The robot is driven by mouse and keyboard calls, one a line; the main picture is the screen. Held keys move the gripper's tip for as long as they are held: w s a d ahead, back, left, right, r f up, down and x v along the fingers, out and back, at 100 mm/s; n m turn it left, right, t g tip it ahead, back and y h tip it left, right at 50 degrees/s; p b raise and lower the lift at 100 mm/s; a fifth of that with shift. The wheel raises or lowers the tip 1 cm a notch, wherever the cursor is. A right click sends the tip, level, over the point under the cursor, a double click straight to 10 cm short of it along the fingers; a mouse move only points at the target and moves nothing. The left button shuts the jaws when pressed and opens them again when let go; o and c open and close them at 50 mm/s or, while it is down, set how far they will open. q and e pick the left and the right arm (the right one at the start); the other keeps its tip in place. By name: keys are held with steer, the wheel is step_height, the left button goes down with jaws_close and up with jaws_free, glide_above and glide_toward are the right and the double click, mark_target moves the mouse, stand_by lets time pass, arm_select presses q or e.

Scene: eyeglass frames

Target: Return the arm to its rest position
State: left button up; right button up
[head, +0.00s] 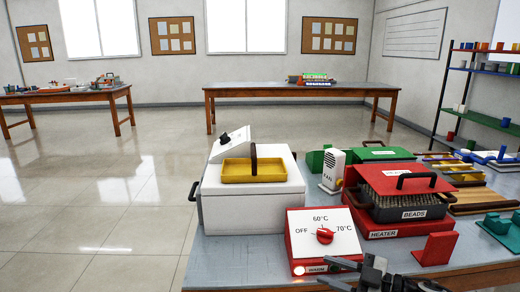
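My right gripper (324,271) is dark and comes in at the bottom edge, in front of the red heater control box. Its two fingers point left and stand apart, with nothing seen between them. Part of its wrist and arm is cut off by the picture edge. My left gripper is not in view. The control box (301,247) has a red dial and the marks OFF, 60°C and 70°C. A lit lamp shows at its lower left. No eyeglass frame can be made out clearly.
Behind the gripper stand a red heater (384,234) with a bead pan (412,214), a red upright block (436,249) and a white fan (333,170). A white box (246,207) carries a yellow tray (240,171). The table's front left (230,262) is bare.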

steer(key=s+a+f+m+t+h, duration=0.25)
steer(key=s+a+m+t, duration=0.2)
steer(key=a, duration=0.25)
steer(key=s+d+f+m+g+h, duration=0.1)
steer(key=s+f+m+h, duration=0.3)
steer(key=s, duration=0.5)
steer(key=s+d+f+m+g+h, duration=0.2)
steer(key=s+f+m+h, duration=0.2)
steer(key=s, duration=0.5)
steer(key=shift+s+d+m+h+p, duration=0.35)
steer(key=shift+d+m+h+p, duration=0.15)
steer(key=shift+m, duration=0.25)
